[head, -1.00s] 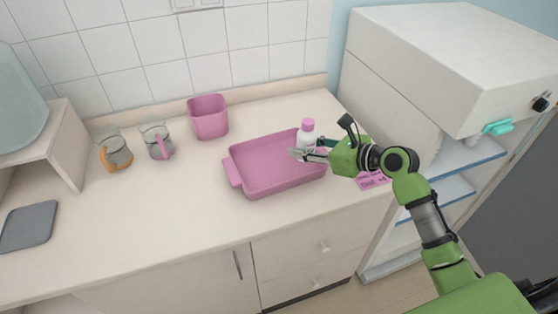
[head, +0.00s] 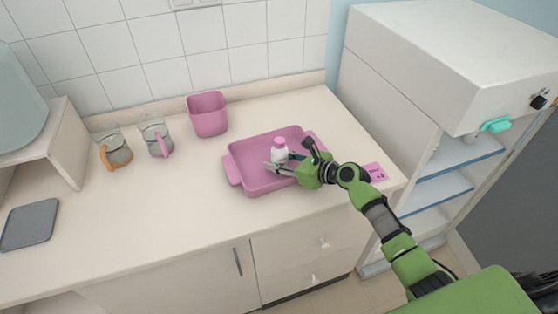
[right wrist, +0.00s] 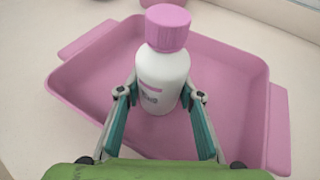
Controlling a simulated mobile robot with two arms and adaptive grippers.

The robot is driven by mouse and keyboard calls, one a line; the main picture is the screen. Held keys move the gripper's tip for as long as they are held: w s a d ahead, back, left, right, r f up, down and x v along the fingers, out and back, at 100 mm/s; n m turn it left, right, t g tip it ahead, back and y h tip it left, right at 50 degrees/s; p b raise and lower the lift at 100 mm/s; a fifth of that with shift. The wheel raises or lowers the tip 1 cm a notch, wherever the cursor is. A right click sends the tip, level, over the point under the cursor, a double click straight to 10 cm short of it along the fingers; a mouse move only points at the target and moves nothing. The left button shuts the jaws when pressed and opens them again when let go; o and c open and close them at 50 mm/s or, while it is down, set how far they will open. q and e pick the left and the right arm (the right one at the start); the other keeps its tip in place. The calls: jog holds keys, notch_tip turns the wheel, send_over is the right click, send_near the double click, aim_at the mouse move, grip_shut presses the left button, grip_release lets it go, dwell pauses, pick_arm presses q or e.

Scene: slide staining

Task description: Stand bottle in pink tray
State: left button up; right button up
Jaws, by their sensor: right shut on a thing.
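A white bottle with a pink cap (head: 279,154) is upright within the pink tray (head: 252,178) in the head view. In the right wrist view the bottle (right wrist: 162,75) stands between my two fingers, with the tray (right wrist: 232,70) beneath and around it. My right gripper (head: 282,166) is shut on the bottle's body. Whether the bottle's base touches the tray floor cannot be told. My left gripper is not in view.
A pink square container (head: 208,115) stands behind the tray. Two glass jugs, one with an orange handle (head: 114,150) and one with a pink handle (head: 158,137), stand to the left. A pink label card (head: 375,173) lies to the right. The front counter is clear.

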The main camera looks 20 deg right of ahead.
jog(key=shift+f, duration=0.1)
jog(key=o, duration=1.2)
jog(key=shift+r, duration=0.2)
jog(key=v, duration=1.2)
jog(key=shift+f+b, duration=0.15)
jog(key=shift+b, duration=0.15)
